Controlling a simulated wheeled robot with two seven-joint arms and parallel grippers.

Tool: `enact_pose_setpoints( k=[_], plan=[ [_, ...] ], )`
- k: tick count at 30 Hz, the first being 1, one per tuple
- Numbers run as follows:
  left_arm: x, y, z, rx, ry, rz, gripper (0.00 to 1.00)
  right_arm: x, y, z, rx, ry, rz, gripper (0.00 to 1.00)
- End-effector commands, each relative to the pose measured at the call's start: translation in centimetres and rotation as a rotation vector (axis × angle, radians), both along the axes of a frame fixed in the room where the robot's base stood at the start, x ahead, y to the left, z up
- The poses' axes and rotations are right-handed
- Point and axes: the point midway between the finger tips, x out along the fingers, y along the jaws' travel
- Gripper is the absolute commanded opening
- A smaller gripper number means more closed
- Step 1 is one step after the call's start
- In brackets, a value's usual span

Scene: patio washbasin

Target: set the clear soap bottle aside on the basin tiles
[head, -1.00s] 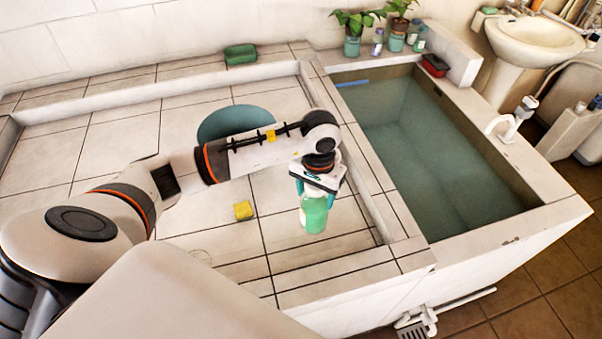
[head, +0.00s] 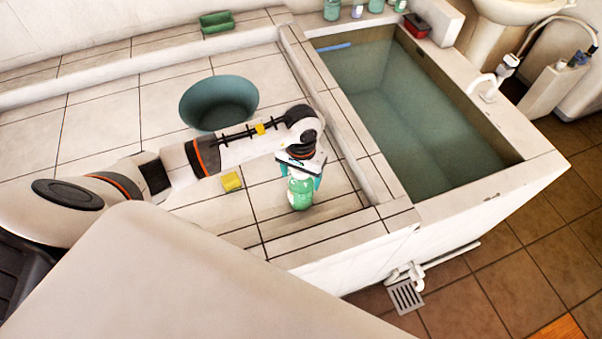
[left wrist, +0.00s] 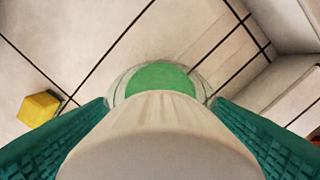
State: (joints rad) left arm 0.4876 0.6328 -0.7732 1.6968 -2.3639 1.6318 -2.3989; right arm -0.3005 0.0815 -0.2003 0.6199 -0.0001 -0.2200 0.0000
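The clear soap bottle (head: 300,194), with green liquid and a pale top, is upright near the front right of the tiled basin top (head: 335,231). My left gripper (head: 301,179) is above it with a teal finger on each side. In the left wrist view the bottle's white cap (left wrist: 160,140) fills the lower middle, with green liquid beyond it. The fingers (left wrist: 160,105) flank the bottle closely and appear to be shut on it. The bottle's base is at or just above the tiles; the exact contact is unclear. My right gripper does not show.
A yellow sponge (head: 231,182) lies left of the bottle. A teal bowl (head: 219,103) stands behind my arm. A green soap block (head: 217,23) is on the back ledge. A raised rim (head: 345,125) separates the tiles from the water-filled trough (head: 400,125).

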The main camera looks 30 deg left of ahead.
Motion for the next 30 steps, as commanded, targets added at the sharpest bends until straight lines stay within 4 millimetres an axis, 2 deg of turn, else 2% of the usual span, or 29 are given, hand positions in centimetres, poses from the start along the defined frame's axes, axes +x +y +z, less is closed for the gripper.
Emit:
enact_pose_setpoints(
  k=[9,13,14,17,27,30],
  plan=[
    [0.0,0.0,0.1,0.0,0.0,0.0,0.84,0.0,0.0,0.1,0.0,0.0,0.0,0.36],
    [0.0,0.0,0.6,-0.001,0.0,0.001,0.84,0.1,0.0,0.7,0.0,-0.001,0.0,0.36],
    [0.1,0.0,0.7,-0.001,-0.003,0.0,0.84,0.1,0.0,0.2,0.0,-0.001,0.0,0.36],
    [0.2,0.1,2.3,0.001,-0.007,-0.001,0.84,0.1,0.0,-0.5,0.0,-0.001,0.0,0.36],
    [0.2,0.0,9.5,0.001,-0.006,0.0,0.84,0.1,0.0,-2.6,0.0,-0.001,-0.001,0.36],
    [0.1,0.0,10.9,0.0,-0.003,0.0,0.84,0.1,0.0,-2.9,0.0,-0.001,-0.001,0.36]
  ],
)
